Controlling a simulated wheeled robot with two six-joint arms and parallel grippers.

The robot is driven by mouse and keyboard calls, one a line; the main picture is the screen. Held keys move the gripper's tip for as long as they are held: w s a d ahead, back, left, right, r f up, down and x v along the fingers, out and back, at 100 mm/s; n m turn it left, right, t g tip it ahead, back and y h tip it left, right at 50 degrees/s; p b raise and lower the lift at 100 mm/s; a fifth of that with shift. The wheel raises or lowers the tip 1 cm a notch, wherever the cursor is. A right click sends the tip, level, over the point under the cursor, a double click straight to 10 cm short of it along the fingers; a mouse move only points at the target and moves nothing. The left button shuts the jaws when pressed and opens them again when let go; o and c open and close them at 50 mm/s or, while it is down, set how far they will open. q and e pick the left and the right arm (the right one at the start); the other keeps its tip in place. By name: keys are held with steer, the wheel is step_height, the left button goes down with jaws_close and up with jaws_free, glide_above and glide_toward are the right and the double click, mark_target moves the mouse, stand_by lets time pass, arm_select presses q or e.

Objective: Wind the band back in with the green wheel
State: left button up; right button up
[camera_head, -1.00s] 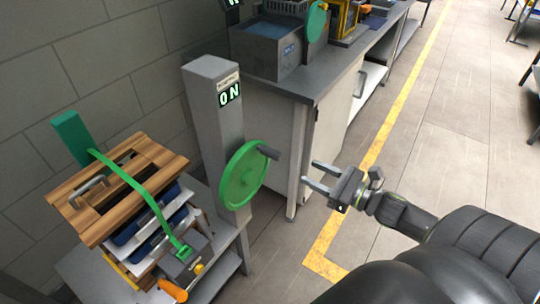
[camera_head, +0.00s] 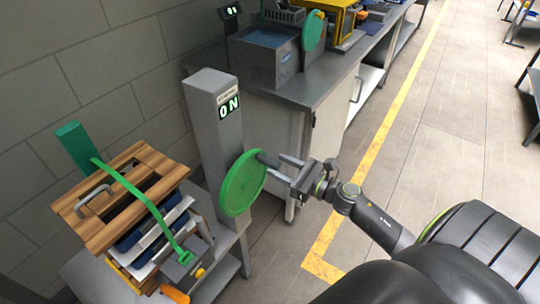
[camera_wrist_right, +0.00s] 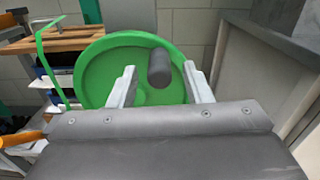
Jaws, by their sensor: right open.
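The green wheel (camera_head: 243,184) is mounted on the side of a grey post (camera_head: 213,130) with a lit "ON" display. Its dark grey handle (camera_head: 268,160) sticks out near the rim. My right gripper (camera_head: 281,168) is open at the handle; in the right wrist view the handle (camera_wrist_right: 159,67) lies between the fingertips (camera_wrist_right: 159,84), with gaps showing on both sides. The green band (camera_head: 142,200) runs from a green block (camera_head: 77,146) over a wooden board to a grey buckle (camera_head: 184,262). My left gripper is not in view.
The wooden board (camera_head: 108,228) with a metal handle tops a stack of trays on a grey side table. An orange handle (camera_head: 174,294) juts out at the front. A grey bench (camera_head: 318,84) stands behind the post.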

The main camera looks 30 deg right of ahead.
mark_target(257, 155)
steer(key=shift+p+x, duration=0.55)
steer(key=shift+x, duration=1.45)
steer(key=shift+c, duration=0.2)
jaws_close()
